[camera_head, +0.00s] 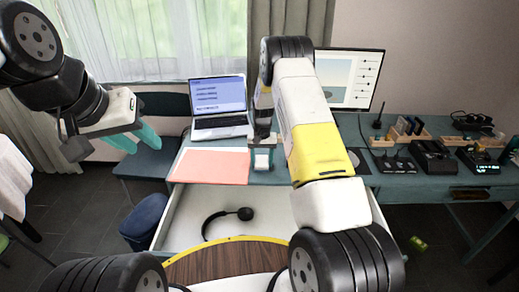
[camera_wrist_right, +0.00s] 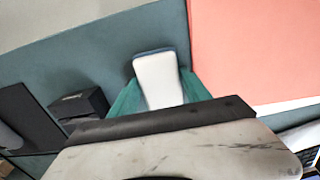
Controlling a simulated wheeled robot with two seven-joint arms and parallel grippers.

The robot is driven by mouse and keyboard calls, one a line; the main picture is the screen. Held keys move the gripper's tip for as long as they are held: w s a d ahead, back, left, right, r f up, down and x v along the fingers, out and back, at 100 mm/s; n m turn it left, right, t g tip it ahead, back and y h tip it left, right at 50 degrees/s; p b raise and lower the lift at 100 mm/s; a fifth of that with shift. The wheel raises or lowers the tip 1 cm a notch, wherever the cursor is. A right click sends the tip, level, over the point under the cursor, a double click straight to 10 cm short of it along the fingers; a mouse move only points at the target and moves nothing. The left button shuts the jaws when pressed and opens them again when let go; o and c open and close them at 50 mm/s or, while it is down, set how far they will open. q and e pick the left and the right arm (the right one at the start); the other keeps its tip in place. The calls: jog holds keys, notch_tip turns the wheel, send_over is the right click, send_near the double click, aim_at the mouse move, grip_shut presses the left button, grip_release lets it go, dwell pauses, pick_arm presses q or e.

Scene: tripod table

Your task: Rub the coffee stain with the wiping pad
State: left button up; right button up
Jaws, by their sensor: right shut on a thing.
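The wiping pad (camera_wrist_right: 158,80) is a white block with a dark blue-grey edge at its far end. My right gripper (camera_wrist_right: 160,92) is shut on it, with a teal finger on each side. In the head view the white pad (camera_head: 262,160) shows at the desk, just right of the pink sheet; my right gripper (camera_head: 262,143) is above it, partly hidden by my arm. I cannot tell whether the pad touches the desk. No coffee stain shows in either view. My left gripper (camera_head: 134,139) is raised at the left, away from the desk, its teal fingers apart and empty.
The pink sheet (camera_head: 210,166) lies left of the pad on the teal desk (camera_head: 410,186). A laptop (camera_head: 218,104) and a monitor (camera_head: 348,82) stand behind. An open drawer (camera_head: 182,222) holds headphones (camera_head: 228,217). Dark boxes (camera_head: 436,158) stand at the right.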

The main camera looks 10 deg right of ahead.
aim_at(276, 166)
jog(key=shift+a+f, duration=0.1)
jog(key=shift+a, duration=0.75)
jog(key=shift+w+a, duration=0.1)
jog(key=shift+s+d, duration=0.25)
jog(key=shift+d, duration=1.05)
jog(key=shift+s+d, duration=0.2)
jog(key=shift+d, duration=1.15)
jog(key=shift+s+d, duration=0.25)
jog(key=shift+d, duration=1.05)
jog(key=shift+w+a+f, duration=0.1)
jog(key=shift+w+a, duration=0.1)
jog(key=shift+a, duration=0.9)
jog(key=shift+w+a, duration=0.15)
jog(key=shift+a, duration=0.95)
jog(key=shift+w+a, duration=0.15)
jog(key=shift+a, duration=0.75)
jog(key=shift+w+a, duration=0.15)
jog(key=shift+a, duration=0.7)
jog(key=shift+r, duration=0.2)
jog(key=shift+w+d+r, duration=0.1)
jog(key=shift+r, duration=2.9)
